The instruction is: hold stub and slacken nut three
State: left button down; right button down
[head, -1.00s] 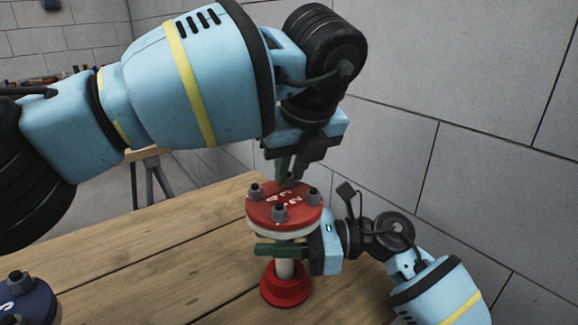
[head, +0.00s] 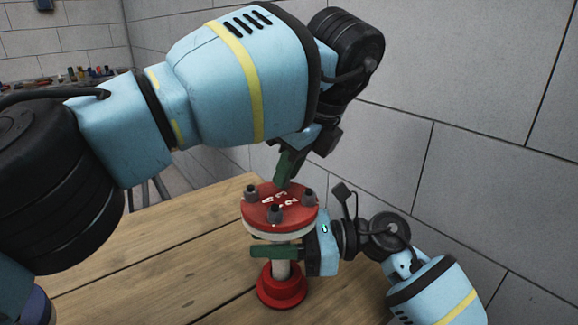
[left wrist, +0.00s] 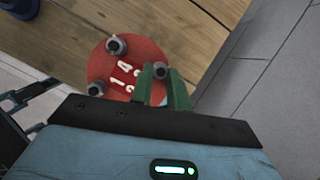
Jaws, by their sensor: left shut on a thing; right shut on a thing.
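The stub (head: 283,268) is a pale upright pipe with a red foot on the table and a red round flange (head: 266,198) on top, bearing white numbers and nuts. My right gripper (head: 277,250) is shut on the stub from the right, just under the flange. My left gripper (head: 284,180) comes down tilted on the flange's far side. In the left wrist view its green fingers (left wrist: 160,82) are around a grey nut (left wrist: 160,70) at the flange edge; its number is not clearly readable. Other nuts (left wrist: 115,46) stand free. My left gripper hides part of the flange.
The stub stands on a plank table (head: 170,262), with bare wood to its left. A grey block wall (head: 480,150) rises close behind and to the right. A shelf with small items (head: 70,85) is far at the left.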

pick_arm(q)
jog(key=shift+a, duration=0.1)
jog(key=c, duration=1.3)
grip_release()
jog(key=shift+c, duration=0.2)
